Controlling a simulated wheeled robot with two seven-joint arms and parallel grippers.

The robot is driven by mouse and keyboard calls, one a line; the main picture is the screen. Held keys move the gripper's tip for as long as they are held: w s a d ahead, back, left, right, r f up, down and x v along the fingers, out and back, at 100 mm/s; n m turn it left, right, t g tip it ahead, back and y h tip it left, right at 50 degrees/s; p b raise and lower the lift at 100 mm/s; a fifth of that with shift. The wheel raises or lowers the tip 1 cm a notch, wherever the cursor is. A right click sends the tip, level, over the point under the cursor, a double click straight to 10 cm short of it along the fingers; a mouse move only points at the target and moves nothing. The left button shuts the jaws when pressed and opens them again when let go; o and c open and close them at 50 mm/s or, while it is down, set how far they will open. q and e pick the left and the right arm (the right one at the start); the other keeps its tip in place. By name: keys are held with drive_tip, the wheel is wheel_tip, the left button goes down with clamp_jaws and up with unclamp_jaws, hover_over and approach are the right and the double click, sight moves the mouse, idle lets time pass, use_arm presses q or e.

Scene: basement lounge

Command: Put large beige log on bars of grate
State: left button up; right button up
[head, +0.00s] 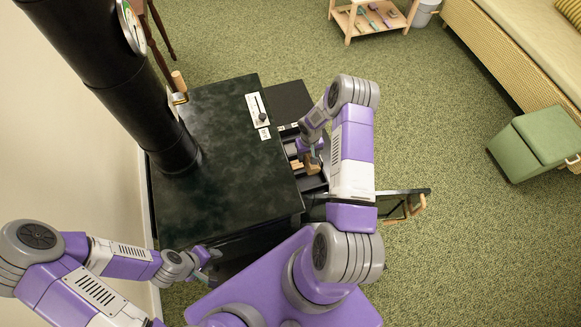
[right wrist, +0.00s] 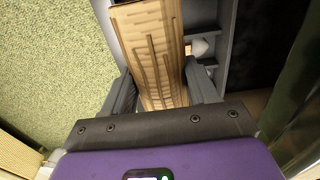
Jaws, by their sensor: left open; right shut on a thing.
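The large beige log (right wrist: 152,45) lies lengthwise between the fingers of my right gripper (right wrist: 162,88), which is shut on it. In the head view, my right gripper (head: 313,155) is at the stove's open side, and part of the log (head: 312,168) shows below it. Dark grey bars (right wrist: 208,65), seemingly of the grate, lie just right of the log in the right wrist view; I cannot tell whether the log touches them. A small pale piece shows between them. My left gripper (head: 208,257) is open and empty by the stove's near edge.
The black stove (head: 225,120) with its thick pipe (head: 110,60) fills the left. Its open door (head: 385,193) with a wooden handle sticks out right, near my right arm. A green box stool (head: 535,145) and low wooden rack (head: 368,20) stand farther away. Carpet between is clear.

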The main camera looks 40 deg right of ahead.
wheel_tip(320, 180, down, 20)
drive_tip(key=b, duration=1.2)
drive_tip(key=shift+w, duration=0.1)
drive_tip(key=shift+r, duration=0.15)
drive_tip(key=o, duration=1.3)
drive_tip(key=shift+o, duration=0.2)
wheel_tip(320, 180, up, 12)
drive_tip(key=p, duration=0.4)
